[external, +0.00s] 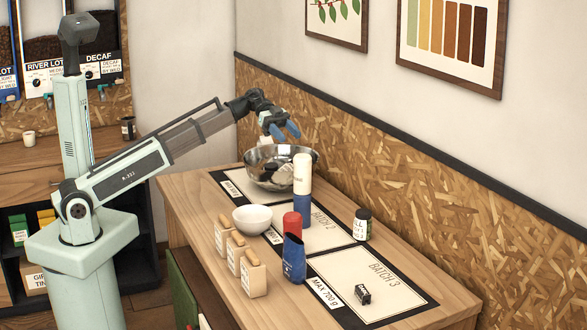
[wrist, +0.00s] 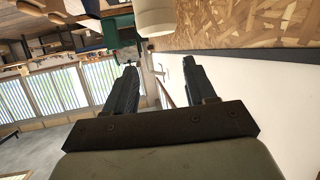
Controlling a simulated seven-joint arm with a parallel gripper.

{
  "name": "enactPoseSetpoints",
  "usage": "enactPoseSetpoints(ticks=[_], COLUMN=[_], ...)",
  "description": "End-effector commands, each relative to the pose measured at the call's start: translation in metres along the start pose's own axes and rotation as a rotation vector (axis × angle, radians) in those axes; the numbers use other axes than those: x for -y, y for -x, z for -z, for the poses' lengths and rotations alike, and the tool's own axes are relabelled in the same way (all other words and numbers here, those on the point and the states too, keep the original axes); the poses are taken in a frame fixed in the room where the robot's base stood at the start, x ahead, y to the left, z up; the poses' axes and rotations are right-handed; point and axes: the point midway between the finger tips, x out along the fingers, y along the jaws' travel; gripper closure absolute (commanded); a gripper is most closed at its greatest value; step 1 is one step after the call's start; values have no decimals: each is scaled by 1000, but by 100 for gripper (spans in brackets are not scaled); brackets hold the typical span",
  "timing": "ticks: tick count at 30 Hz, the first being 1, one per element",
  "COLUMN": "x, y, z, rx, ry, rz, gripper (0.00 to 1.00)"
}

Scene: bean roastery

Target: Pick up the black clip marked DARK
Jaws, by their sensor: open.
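A small black clip (external: 363,294) lies on the pale BATCH 3 field near the front end of the bench in the external view. Any marking on it is too small to read. My gripper (external: 284,131) is above the far end of the bench, over the metal bowl (external: 262,176) and well away from the clip. In the wrist view its two fingers (wrist: 160,72) are apart with nothing between them. I cannot make out the clip in the wrist view.
A tall blue-and-white bottle (external: 302,185), a red-capped item (external: 292,224), a blue container (external: 293,258), a white bowl (external: 252,219), several pale wood-topped canisters (external: 253,275) and a dark jar (external: 362,225) stand on the bench (external: 455,300). Space around the clip is clear.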

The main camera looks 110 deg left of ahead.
Motion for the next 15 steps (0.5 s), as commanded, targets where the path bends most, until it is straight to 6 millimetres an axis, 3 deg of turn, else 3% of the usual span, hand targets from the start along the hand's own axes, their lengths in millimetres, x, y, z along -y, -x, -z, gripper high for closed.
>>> enactPoseSetpoints(ticks=[8,15], x=[9,9], y=[-67,-148], z=[16,37], rx=[149,339], ry=[-16,-47], rz=[-83,-167], gripper=[45,45])
